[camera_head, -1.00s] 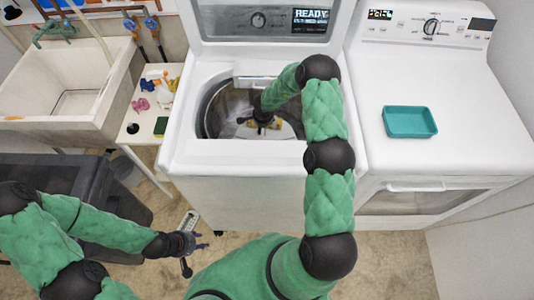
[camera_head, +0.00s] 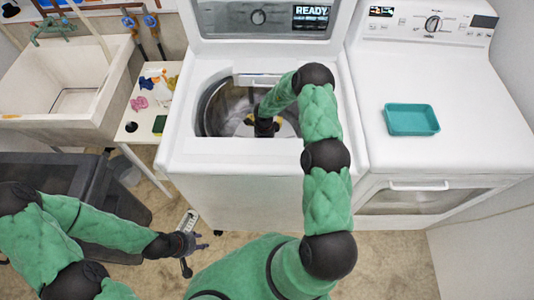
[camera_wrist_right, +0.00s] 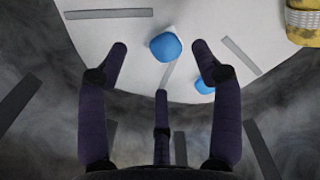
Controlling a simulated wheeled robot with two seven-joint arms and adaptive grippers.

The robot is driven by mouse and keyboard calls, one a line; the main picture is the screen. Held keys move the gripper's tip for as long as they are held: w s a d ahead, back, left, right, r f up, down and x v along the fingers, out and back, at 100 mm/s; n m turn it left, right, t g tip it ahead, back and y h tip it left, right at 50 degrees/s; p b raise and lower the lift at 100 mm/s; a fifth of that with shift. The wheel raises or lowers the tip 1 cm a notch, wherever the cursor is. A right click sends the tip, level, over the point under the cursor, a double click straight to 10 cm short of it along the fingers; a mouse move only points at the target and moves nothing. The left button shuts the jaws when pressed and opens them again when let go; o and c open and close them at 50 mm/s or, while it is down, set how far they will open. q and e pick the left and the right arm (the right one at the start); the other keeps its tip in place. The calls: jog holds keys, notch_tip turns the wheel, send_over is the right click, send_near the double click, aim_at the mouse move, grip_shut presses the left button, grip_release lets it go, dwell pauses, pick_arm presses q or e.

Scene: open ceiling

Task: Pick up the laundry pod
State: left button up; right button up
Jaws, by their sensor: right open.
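A rounded blue laundry pod (camera_wrist_right: 165,46) lies on the pale drum bottom in the right wrist view. A second blue piece (camera_wrist_right: 205,86) shows lower right, partly hidden by a finger. My right gripper (camera_wrist_right: 161,58) is open and empty, with the first pod in view between and just beyond its fingertips. In the head view my right arm reaches down into the open washer (camera_head: 230,165), and its gripper (camera_head: 264,128) is mostly hidden inside the drum. My left gripper (camera_head: 190,244) is low at the left, with fingers spread and nothing in them.
A yellow and grey item (camera_wrist_right: 305,22) lies at the upper right of the drum bottom. The drum wall surrounds my right gripper. A teal tray (camera_head: 411,119) stands on the dryer (camera_head: 455,90) to the right. A sink (camera_head: 70,95) and a small side table (camera_head: 140,125) are at the left.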

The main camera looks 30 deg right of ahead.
jog(key=shift+s+d+f+b, duration=0.15)
jog(key=shift+f+b, duration=0.35)
jog(key=shift+f, duration=0.85)
jog(key=shift+w+d+f+b, duration=0.15)
jog(key=shift+f+b, duration=0.35)
jog(key=shift+f, duration=0.85)
jog(key=shift+s, duration=0.1)
jog(key=shift+c, duration=0.3)
jog(key=c, duration=0.8)
jog(key=o, duration=0.9)
jog(key=shift+c, duration=0.2)
jog(key=shift+r, duration=0.1)
